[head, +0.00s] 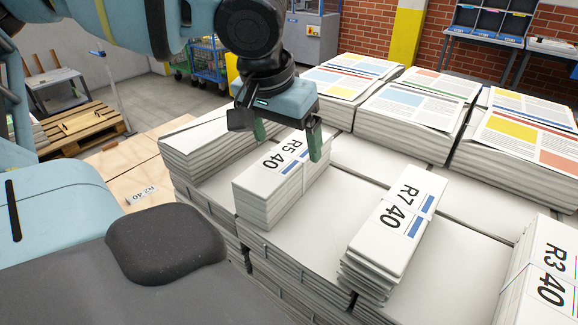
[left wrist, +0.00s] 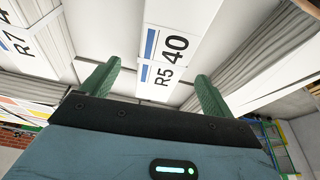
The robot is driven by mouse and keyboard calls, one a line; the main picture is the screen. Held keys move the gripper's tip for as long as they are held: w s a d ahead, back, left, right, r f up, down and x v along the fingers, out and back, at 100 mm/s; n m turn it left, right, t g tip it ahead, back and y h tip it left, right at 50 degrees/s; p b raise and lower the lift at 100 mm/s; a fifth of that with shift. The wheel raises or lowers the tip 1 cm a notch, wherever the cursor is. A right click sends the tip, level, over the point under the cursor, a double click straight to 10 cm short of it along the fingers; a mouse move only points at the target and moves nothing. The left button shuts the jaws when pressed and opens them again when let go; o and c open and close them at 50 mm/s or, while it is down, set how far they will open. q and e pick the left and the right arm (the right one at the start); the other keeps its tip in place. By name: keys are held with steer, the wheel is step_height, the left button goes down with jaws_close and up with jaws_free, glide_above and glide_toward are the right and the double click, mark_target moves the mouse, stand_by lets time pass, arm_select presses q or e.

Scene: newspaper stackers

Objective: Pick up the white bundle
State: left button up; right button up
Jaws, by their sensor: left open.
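A white bundle marked R5 40 (head: 268,185), tied with a band, lies on the stacked white bundles in the middle of the head view. My left gripper (head: 288,148) is over its far part, open and empty, with its green fingers apart and pointing down. In the left wrist view, the bundle's R5 40 label (left wrist: 168,50) shows between and beyond the two green fingers (left wrist: 157,88). I cannot tell whether the fingers reach below its top. Another white bundle, R7 40 (head: 398,222), lies to the right, and R3 40 (head: 548,272) is at the right edge.
Printed newspaper stacks (head: 418,112) stand behind and to the right. Another white stack (head: 195,145) is close on the left of the R5 bundle. Wooden pallets (head: 80,128) and a blue cart (head: 207,62) stand farther back.

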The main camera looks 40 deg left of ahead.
mark_target(287, 155)
arm_select(q)
steer(key=shift+w+f, duration=0.2)
steer(key=shift+f, duration=0.5)
steer(key=shift+w+a+f, duration=0.1)
steer(key=shift+w+f, duration=0.25)
steer(key=shift+s+x, duration=0.2)
steer(key=shift+x, duration=1.05)
steer(key=shift+s+x, duration=0.2)
steer(key=shift+x, duration=1.05)
steer(key=shift+a+f, duration=0.1)
steer(key=c, duration=1.8)
steer(key=shift+c, duration=0.2)
step_height(287, 155, up, 10)
steer(key=shift+r, duration=0.15)
